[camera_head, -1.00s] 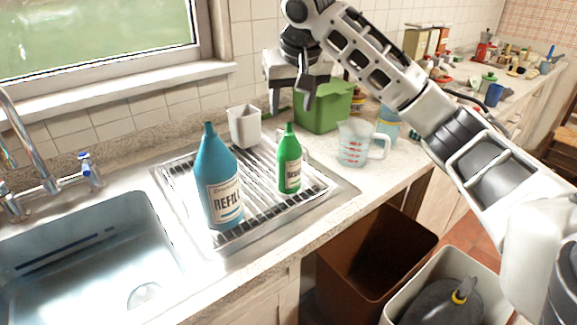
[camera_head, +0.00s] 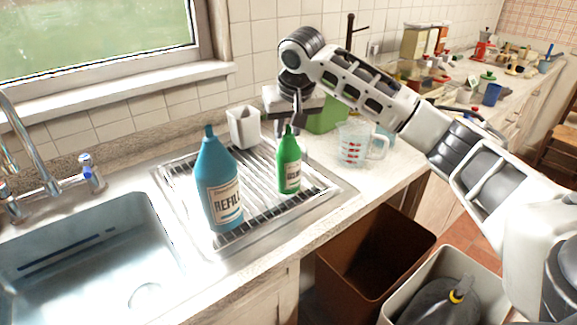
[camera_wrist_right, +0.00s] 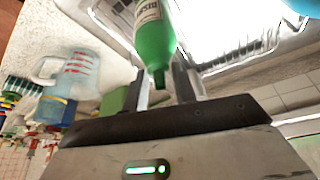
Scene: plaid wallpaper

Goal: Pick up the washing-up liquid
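The washing-up liquid looks to be the green bottle (camera_head: 289,168) with a pale label. It stands upright on the draining board (camera_head: 262,212). In the right wrist view the green bottle (camera_wrist_right: 155,35) appears upside down, its narrow top between or just beyond the two fingers. My right gripper (camera_head: 288,122) is open at the bottle's top, pointing down. The right gripper (camera_wrist_right: 163,85) also shows in the wrist view, with a gap between its fingers. I cannot tell whether it touches the bottle. My left gripper is not in view.
A taller blue bottle (camera_head: 219,185) labelled "REFILL" stands left of the green one. A white cup (camera_head: 244,127) is behind, a measuring jug (camera_head: 353,146) to the right and a green container (camera_head: 328,116) behind the gripper. The sink (camera_head: 85,255) is at left.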

